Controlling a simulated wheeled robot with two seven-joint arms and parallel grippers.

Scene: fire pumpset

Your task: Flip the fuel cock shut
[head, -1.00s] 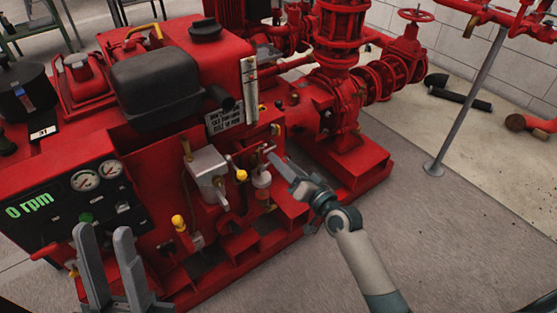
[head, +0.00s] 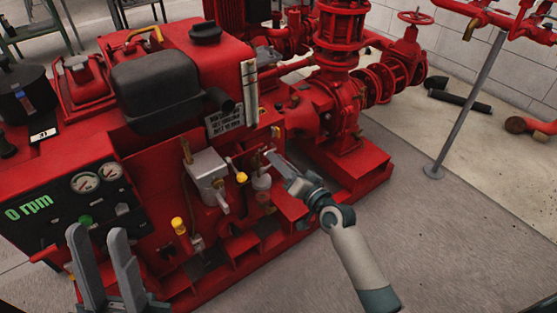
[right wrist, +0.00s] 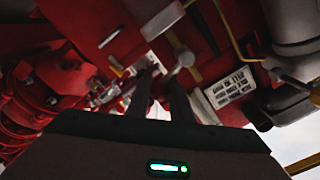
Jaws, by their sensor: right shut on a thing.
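The small fuel fittings are on the front side of the red pumpset (head: 150,180). A clear-looking filter bowl (head: 262,183) hangs beside a grey box (head: 207,166). My right gripper (head: 272,156) reaches in from the right at these fittings. In the right wrist view my right gripper (right wrist: 162,80) is shut on a small part, which I take to be the fuel cock; its fingers partly hide it. A pale round-ended lever (right wrist: 184,60) shows just beyond the fingertips. The cock's exact angle is too small to tell. My left gripper (head: 104,262) is open and empty, fingers upward, before the gauge panel.
A yellow knob (head: 241,177) and a yellow-capped fitting (head: 178,224) stick out near the grey box. A text plate (head: 224,119) is above. The control panel (head: 80,205) reads 0 rpm. Bare floor (head: 420,240) lies to the right.

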